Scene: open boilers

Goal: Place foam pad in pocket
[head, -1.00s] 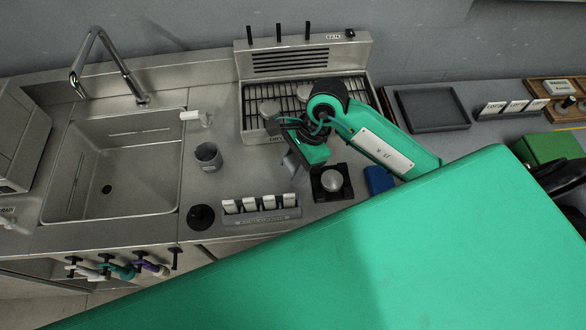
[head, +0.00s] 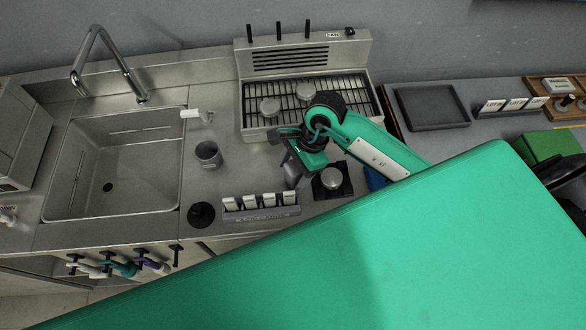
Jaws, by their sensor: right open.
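My right gripper (head: 291,178) hangs over the counter, just left of a black square holder (head: 343,187) with a round silver piece (head: 331,179) on it. It is open, and I see nothing between its fingers. I cannot make out a foam pad or a pocket for certain in the head view. A small blue block (head: 374,180) right of the holder is mostly hidden behind my right arm. My left gripper is not in view.
A labelled rack (head: 261,215) with several white pieces stands just below the gripper. A grey cup (head: 208,154) and black disc (head: 201,214) stand left, beside the sink (head: 112,170). A grilled machine (head: 305,85) stands behind. A dark tray (head: 432,107) lies right.

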